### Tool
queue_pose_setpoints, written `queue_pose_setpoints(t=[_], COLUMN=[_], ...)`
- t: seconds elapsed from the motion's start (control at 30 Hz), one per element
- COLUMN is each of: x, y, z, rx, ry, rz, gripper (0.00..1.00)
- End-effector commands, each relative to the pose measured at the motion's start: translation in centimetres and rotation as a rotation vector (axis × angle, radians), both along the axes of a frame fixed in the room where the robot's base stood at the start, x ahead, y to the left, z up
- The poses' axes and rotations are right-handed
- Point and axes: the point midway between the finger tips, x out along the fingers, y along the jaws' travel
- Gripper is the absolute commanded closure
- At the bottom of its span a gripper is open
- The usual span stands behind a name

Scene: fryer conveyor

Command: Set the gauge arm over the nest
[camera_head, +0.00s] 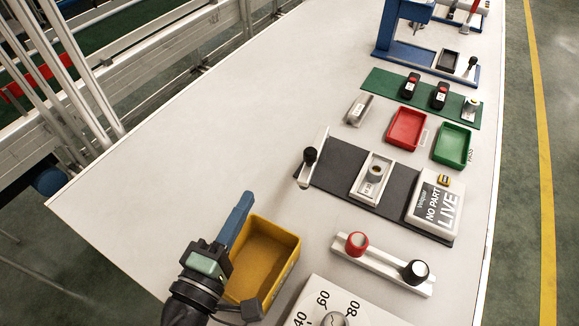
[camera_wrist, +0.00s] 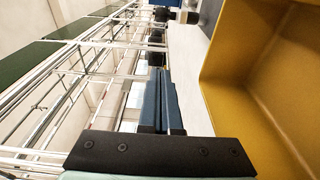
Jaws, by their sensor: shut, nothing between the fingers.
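The gauge arm (camera_head: 323,150) is a pale bar with a black knob (camera_head: 310,155). It lies across the left end of a dark grey plate (camera_head: 335,163), to the left of the nest. The nest (camera_head: 386,163) is a pale raised block in the middle of that plate, with a round metal part (camera_head: 375,172) in it. The arm is apart from the nest, not over it. My gripper (camera_head: 247,197) has blue fingers, shut and empty, beside the yellow bin and well short of the gauge arm. The fingers also show in the wrist view (camera_wrist: 162,100).
The yellow bin (camera_head: 288,236) is right of my gripper. A white box (camera_head: 433,210) reading "NO PART LIVE" stands at the plate's right end. A bar with red and black knobs (camera_head: 383,265) is nearer. Red (camera_head: 406,128) and green (camera_head: 453,146) trays lie beyond. The table's left is clear.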

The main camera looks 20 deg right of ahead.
Motion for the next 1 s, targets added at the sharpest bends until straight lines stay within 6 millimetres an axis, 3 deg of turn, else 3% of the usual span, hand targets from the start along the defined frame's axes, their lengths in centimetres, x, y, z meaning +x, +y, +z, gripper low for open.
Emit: queue_pose_setpoints(t=[0.47,0.9,1.0], x=[0.9,7.3,6.4], y=[-0.9,-7.0,-8.5], z=[0.2,0.3,0.2], rx=[-0.003,-0.003,-0.001], ry=[-0.002,-0.003,0.001], rz=[-0.003,-0.004,-0.005], gripper=[1.00,1.00,1.00])
